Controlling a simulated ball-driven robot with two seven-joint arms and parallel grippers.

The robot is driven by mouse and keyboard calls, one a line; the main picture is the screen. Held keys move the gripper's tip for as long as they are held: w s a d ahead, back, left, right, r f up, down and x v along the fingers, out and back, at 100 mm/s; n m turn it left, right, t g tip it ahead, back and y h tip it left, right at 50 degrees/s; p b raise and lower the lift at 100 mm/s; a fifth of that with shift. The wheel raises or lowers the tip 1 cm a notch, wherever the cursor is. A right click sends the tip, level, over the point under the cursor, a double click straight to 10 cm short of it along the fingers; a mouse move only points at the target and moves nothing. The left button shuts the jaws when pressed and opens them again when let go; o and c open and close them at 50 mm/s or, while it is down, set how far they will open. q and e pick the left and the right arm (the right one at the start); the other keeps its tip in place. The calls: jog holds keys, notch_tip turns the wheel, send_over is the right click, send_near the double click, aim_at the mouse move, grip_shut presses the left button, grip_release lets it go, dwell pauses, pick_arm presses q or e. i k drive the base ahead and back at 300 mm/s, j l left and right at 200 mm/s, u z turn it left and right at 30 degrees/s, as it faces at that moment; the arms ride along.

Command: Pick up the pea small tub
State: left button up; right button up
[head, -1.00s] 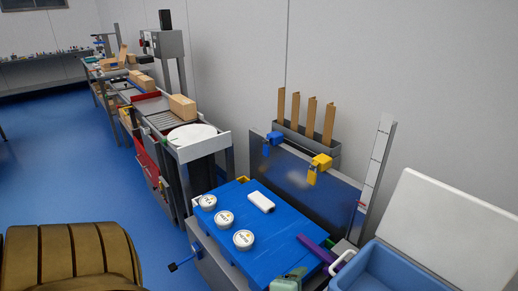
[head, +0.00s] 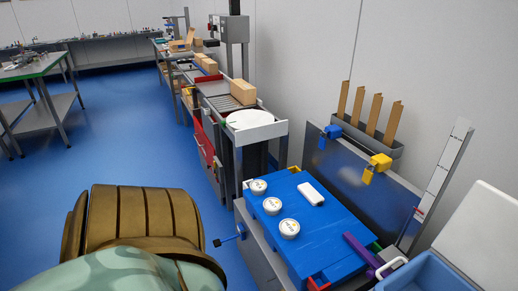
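Three small white round tubs stand on a blue tabletop (head: 335,232): a back tub (head: 258,187), a middle tub (head: 272,205) and a front tub (head: 289,228). Their lids carry small dark and yellow print, too small to read, so I cannot tell which is the pea tub. They stand apart in a row along the left side of the top. Neither of my grippers is in view.
A purple bar (head: 361,249) and a blue bin (head: 425,274) are at the front right. A grey panel (head: 335,165) with blue and yellow clamps stands behind.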

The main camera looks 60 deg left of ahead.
aim_at(258, 187)
jog(key=j+u, duration=0.1)
jog(key=u, duration=0.7)
jog(key=i+j+u, duration=0.1)
jog(key=u, duration=0.3)
jog(key=j+u, duration=0.1)
jog(key=u, duration=0.3)
jog(key=i+u, duration=0.1)
jog(key=u, duration=0.3)
